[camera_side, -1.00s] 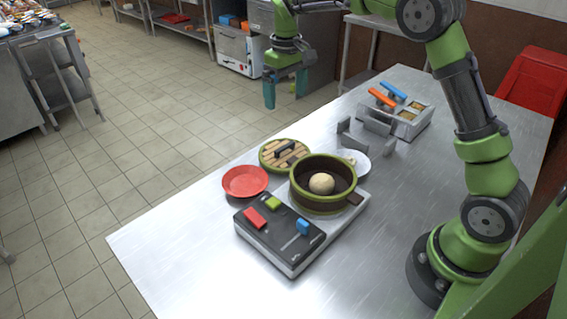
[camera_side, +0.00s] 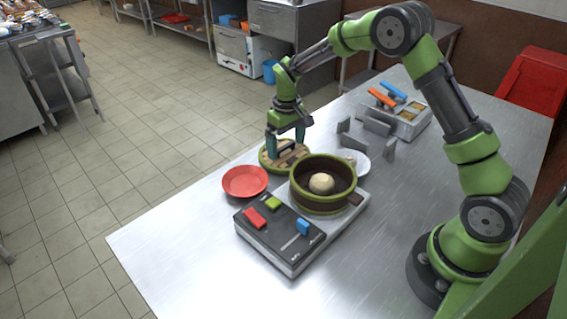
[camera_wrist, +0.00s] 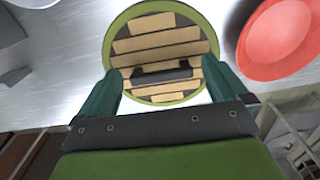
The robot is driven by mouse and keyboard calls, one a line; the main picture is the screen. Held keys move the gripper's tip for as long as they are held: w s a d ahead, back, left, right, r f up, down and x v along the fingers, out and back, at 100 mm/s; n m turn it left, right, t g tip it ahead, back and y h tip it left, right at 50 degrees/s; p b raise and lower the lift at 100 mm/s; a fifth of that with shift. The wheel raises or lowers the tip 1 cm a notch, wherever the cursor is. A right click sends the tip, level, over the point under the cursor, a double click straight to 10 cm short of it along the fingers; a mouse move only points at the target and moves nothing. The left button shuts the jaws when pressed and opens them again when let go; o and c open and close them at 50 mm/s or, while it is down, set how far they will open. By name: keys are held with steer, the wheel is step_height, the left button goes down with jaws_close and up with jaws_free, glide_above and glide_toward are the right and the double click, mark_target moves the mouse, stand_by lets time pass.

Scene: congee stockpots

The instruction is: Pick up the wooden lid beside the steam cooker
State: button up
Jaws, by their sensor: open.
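The wooden lid (camera_side: 271,158) is round, with light slats, a green rim and a dark bar handle (camera_wrist: 161,75). It lies flat on the steel table, behind and to the left of the steam cooker. The steam cooker is a brown pot with a green rim (camera_side: 323,197), holding a pale round bun (camera_side: 321,184). My gripper (camera_side: 286,142) is open and points down over the lid. In the wrist view its fingers (camera_wrist: 161,92) stand on either side of the handle, one near each end. Whether they touch the lid I cannot tell.
A red plate (camera_side: 245,181) lies just left of the lid. A white plate (camera_side: 356,163) is partly hidden behind the pot. A dark control box (camera_side: 280,235) with coloured switches is in front. Grey upright pieces (camera_side: 377,126) and a tray (camera_side: 409,122) stand further back.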

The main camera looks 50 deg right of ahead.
steer(key=shift+f, duration=0.35)
steer(key=shift+c, duration=0.5)
steer(key=c, duration=0.9)
